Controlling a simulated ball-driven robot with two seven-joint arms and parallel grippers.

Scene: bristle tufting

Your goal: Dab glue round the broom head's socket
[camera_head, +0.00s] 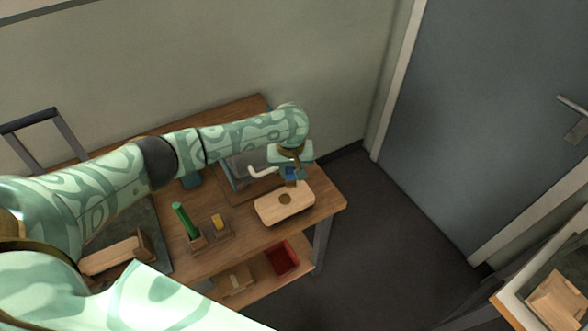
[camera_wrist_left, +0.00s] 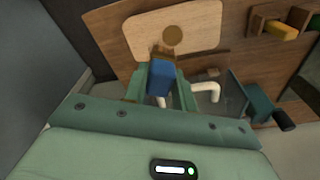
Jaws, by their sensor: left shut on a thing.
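The broom head (camera_head: 300,205) is a pale, rounded wooden block lying flat near the table's right end. Its socket, a round brown spot (camera_head: 285,198), faces up. Both show in the left wrist view, the broom head (camera_wrist_left: 205,20) at the top and the socket (camera_wrist_left: 173,34) in its middle. My left gripper (camera_head: 290,174) is over the block's far edge, shut on a blue-handled glue brush (camera_wrist_left: 160,77). The brush's brown tip points towards the socket and looks just short of it. I cannot tell whether the tip touches the wood. My right gripper is out of view.
A white curved rod (camera_head: 262,173) is beside the left gripper. Holders with a green stick (camera_head: 186,220) and a yellow piece (camera_head: 217,221) stand left of the broom head. A red bin (camera_head: 284,259) is on the shelf below. A wooden block (camera_head: 115,255) lies at the left.

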